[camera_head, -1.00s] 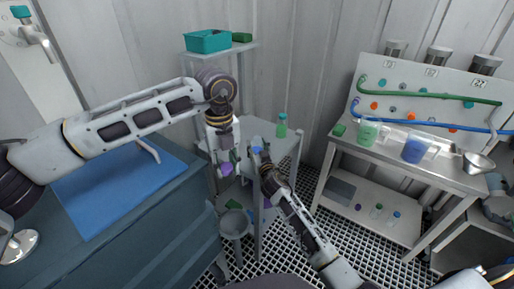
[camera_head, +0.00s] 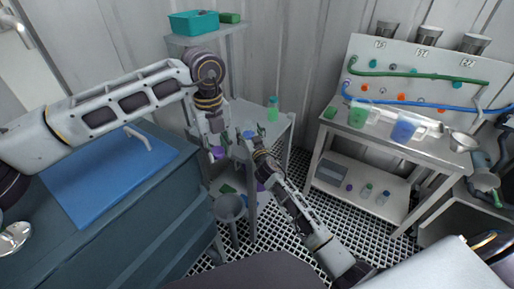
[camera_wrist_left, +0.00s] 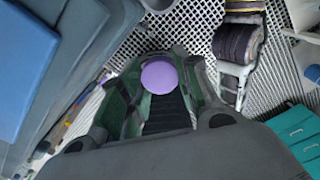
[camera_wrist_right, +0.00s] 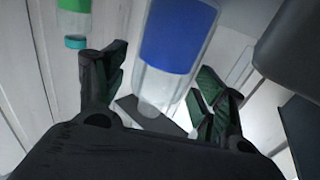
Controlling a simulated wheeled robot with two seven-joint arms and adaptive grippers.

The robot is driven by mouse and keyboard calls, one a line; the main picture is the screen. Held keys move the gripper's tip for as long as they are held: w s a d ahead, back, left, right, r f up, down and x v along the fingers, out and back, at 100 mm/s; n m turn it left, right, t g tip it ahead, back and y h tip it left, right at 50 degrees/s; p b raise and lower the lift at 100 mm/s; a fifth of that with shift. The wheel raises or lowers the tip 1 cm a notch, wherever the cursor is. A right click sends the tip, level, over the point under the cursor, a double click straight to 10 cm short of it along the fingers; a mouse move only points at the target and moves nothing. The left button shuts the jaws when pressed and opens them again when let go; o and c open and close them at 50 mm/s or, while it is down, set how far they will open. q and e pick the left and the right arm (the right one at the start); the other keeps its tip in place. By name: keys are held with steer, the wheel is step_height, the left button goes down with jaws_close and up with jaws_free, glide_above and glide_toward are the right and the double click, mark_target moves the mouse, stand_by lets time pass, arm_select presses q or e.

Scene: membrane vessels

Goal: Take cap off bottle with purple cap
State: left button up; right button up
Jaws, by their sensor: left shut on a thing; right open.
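My left gripper (camera_head: 215,143) points down beside the small grey table and is shut on a purple cap (camera_wrist_left: 160,76), seen as a round disc between its fingers in the left wrist view. The purple also shows small in the head view (camera_head: 217,153); I cannot tell whether a bottle hangs below it. My right gripper (camera_head: 246,138) is open just to its right. In the right wrist view, which looks upside down, a clear bottle with blue contents (camera_wrist_right: 178,40) stands between and beyond the open fingers. No cap is clear on its visible end.
A green bottle with a teal cap (camera_head: 272,108) stands on the small table (camera_head: 252,114), behind the right gripper. The blue-topped bench (camera_head: 100,185) is at left. A steel table (camera_head: 375,135) with jugs stands at right, with floor between.

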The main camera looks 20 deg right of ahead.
steer(key=s, duration=1.1)
stand_by(0.4)
stand_by(0.6)
